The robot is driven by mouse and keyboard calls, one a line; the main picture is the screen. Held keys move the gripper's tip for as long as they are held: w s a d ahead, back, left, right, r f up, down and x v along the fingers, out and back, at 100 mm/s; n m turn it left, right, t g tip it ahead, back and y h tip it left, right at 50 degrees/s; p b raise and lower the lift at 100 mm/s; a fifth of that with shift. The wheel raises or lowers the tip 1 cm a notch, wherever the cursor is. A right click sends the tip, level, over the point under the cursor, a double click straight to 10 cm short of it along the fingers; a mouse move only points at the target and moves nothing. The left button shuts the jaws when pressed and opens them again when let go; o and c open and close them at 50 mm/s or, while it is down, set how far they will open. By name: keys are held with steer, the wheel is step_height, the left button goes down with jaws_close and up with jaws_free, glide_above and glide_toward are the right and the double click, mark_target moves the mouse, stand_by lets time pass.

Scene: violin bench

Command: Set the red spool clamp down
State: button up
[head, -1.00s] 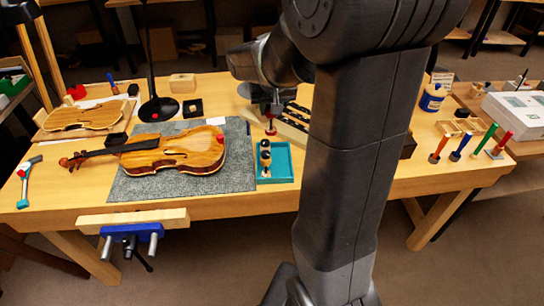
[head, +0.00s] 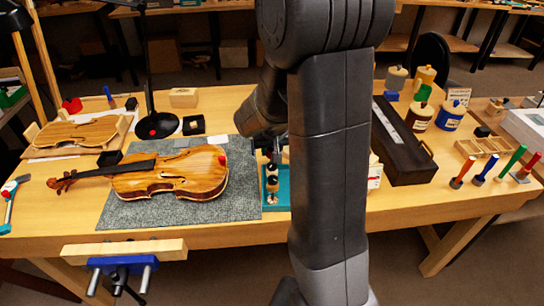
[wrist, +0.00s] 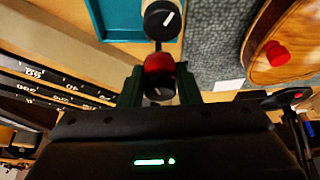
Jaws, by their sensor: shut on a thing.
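In the wrist view, my gripper (wrist: 158,88) is shut on the red spool clamp (wrist: 158,64), with a black knob showing between the fingers. Just beyond it is another black knob with a white line (wrist: 162,20), by the edge of the teal tray (wrist: 97,20). In the head view, the tray (head: 284,203) stands right of the grey mat, with dark-topped spool clamps (head: 272,186) at its left side. My arm hides much of the tray there, and the held clamp is not clear. I cannot tell whether it touches anything below.
The violin (head: 180,178) lies on the grey mat (head: 235,203) left of the tray, with a red piece at its right end. A long dark case (head: 400,145) stands to the right of my arm. Bottles and coloured-handled tools stand farther right.

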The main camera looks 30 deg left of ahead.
steer(key=shift+f, duration=1.3)
steer(key=shift+f, duration=0.1)
steer(key=shift+f+b, duration=0.15)
steer(key=shift+b, duration=0.15)
steer(key=o, duration=1)
steer(key=shift+r+p, duration=0.3)
steer(key=shift+r, duration=0.3)
steer(key=v, duration=1.1)
steer(key=shift+d+r, duration=0.1)
steer(key=shift+r, duration=0.05)
